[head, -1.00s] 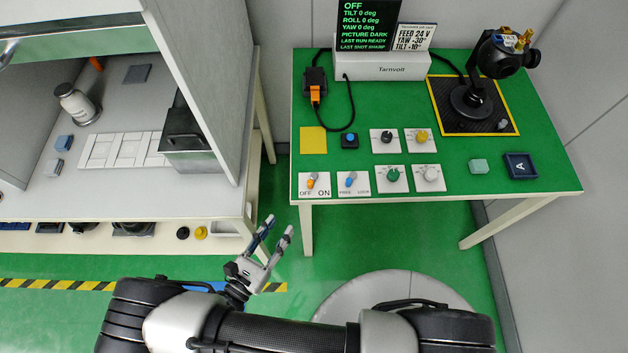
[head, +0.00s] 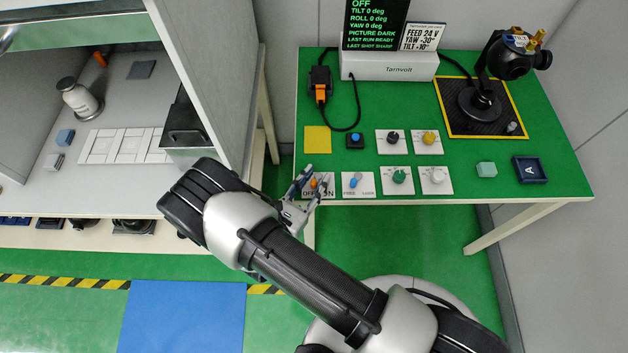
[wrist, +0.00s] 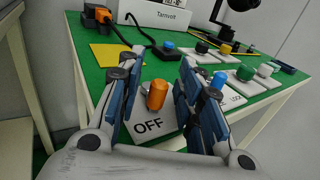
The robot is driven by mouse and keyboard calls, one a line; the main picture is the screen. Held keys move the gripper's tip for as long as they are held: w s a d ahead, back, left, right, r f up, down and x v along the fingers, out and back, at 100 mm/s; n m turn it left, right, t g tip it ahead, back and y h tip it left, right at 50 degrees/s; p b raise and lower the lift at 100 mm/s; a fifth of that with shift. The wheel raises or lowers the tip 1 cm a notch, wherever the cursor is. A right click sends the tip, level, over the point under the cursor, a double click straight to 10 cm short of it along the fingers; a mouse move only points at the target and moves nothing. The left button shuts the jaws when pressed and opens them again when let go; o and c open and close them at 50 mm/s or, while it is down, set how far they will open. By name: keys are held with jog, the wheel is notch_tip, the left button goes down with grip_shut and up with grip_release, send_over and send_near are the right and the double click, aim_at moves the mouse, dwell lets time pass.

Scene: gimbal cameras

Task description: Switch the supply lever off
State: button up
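The supply lever is an orange-tipped lever (head: 314,183) on a white OFF/ON plate (head: 308,194) at the table's front left corner. It also shows in the wrist view as an orange knob (wrist: 157,95) above the word OFF. My gripper (head: 316,177) is open over the plate. In the wrist view its blue-padded fingers (wrist: 160,62) stand on either side of the orange knob, with a visible gap at the left. Whether the right finger touches it, I cannot tell. The ON side is mostly hidden by the right finger in the wrist view.
A blue lever (head: 355,182) on a FREE/LOCK plate stands close to the right. Several dials, a blue button (head: 355,138) and a yellow square (head: 317,139) lie behind. The grey cabinet wall (head: 215,80) is left of my arm. The display (head: 373,25) reads OFF at its top.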

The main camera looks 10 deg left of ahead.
jog(key=shift+c, duration=0.3)
grip_shut()
jog(key=shift+a, duration=0.1)
jog(key=shift+w+a+f+m+g+h+b, duration=0.15)
jog(key=shift+m+g+h+b, duration=0.25)
jog(key=shift+m+h+b, duration=0.45)
jog(key=shift+h+b, duration=0.35)
jog(key=shift+h, duration=0.3)
jog(key=shift+o, duration=0.3)
grip_release()
